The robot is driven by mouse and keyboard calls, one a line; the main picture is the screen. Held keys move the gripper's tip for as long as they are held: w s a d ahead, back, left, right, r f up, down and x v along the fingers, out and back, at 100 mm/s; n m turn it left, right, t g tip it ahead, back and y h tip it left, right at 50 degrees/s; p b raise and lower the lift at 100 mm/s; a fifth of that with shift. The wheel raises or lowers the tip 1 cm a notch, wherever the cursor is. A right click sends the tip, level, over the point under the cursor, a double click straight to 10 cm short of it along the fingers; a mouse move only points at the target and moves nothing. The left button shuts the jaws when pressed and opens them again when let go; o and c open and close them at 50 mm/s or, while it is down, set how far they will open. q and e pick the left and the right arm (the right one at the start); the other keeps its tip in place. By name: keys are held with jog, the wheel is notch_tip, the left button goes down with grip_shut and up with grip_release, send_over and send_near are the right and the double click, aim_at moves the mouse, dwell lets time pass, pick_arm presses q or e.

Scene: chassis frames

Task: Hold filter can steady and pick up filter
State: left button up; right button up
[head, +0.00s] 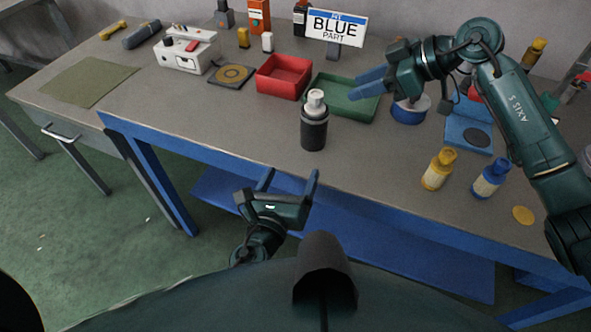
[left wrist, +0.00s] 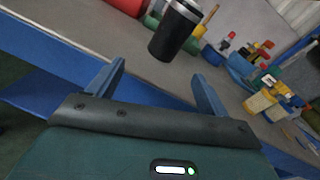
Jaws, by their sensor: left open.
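The filter can (head: 314,135) is a dark cylinder standing upright near the table's front edge. A white piece, apparently the filter (head: 316,98), sticks out of its top. In the left wrist view the can (left wrist: 172,38) stands beyond the fingers, with its top cut off by the frame. My left gripper (head: 290,178) is open and empty, in front of the table edge and apart from the can. Its two fingers also show in the left wrist view (left wrist: 158,85). My right gripper (head: 362,86) appears open and empty, above the green tray, right of and behind the can.
A red bin (head: 283,93) and a green tray (head: 345,114) stand behind the can. Yellow (head: 436,172) and blue-and-white (head: 488,181) bottles stand to the right. A sign reading "BLUE PART" (head: 334,27) stands at the back.

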aim_at(310, 138)
pick_arm(q)
jog(key=m, duration=0.1)
jog(key=d+r+m, duration=0.1)
jog(key=m, duration=0.1)
jog(key=shift+w+r+t+h, duration=0.25)
jog(key=shift+w+t+h, duration=0.05)
jog(key=shift+w, duration=0.1)
jog(key=x, duration=1.3)
jog(key=shift+w+r, duration=0.1)
jog(key=c, duration=1.1)
jog(key=shift+c, duration=0.2)
